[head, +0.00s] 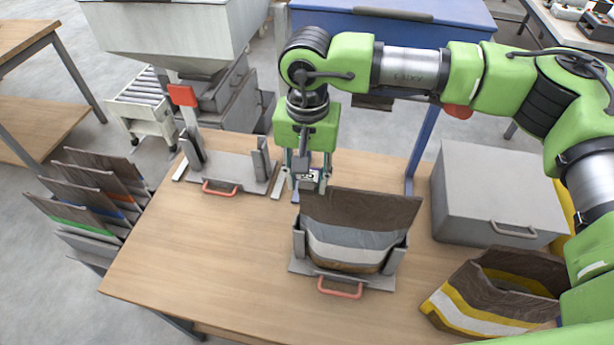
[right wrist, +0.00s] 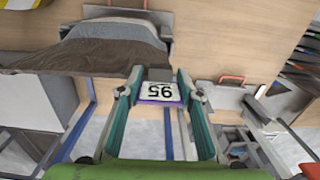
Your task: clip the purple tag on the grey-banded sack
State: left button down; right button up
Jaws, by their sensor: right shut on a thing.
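The grey-banded sack (head: 352,240) stands upright in a grey holder (head: 300,268) with a red handle on the table; its dark brown top edge is raised. It also shows in the right wrist view (right wrist: 95,52). My right gripper (head: 309,172) is shut on a small tag (head: 311,180) just beyond the sack's upper left corner. In the right wrist view, my right gripper (right wrist: 160,84) has its fingers on both sides of the tag (right wrist: 160,93), which has a white face reading 95 and a purple edge. The tag looks apart from the sack. My left gripper is not in view.
An empty grey holder (head: 222,170) stands at the table's back left. A grey box (head: 490,185) and a yellow-banded sack (head: 490,300) are at the right. Several sacks stand in a rack (head: 95,245) left of the table. The table's front left (head: 200,250) is clear.

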jog(key=shift+s+d+f, duration=0.1)
jog(key=shift+s+f, duration=0.05)
jog(key=shift+f, duration=0.2)
jog(key=o, duration=1.2)
jog(key=shift+w, duration=0.2)
notch_tip(320, 180, up, 12)
jog(key=shift+r, duration=0.1)
